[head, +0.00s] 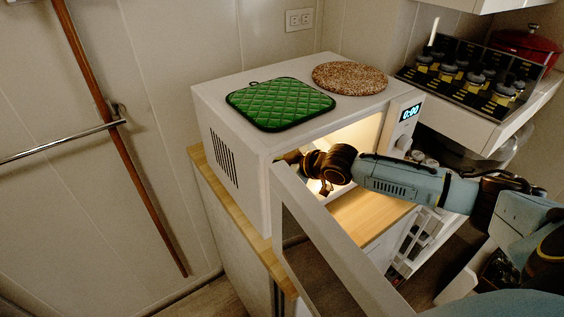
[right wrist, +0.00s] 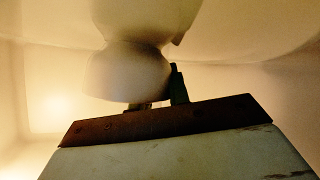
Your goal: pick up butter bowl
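A pale, rounded object, apparently the butter bowl (right wrist: 125,75), is right at my right gripper (right wrist: 160,95) in the right wrist view. One dark finger stands at its right edge, and the other is mostly hidden by it. I cannot tell whether the fingers are closed on it. In the head view my right arm reaches from the right into the lit, open microwave (head: 233,165). The bowl is not clearly visible there, and the door partly hides the gripper. My left gripper is not in view.
The open microwave door (head: 310,255) juts out in front, close below my right arm. A green pot holder (head: 280,103) and a round cork trivet (head: 350,78) lie on top of the microwave. A rack of jars (head: 465,75) stands on the shelf at right.

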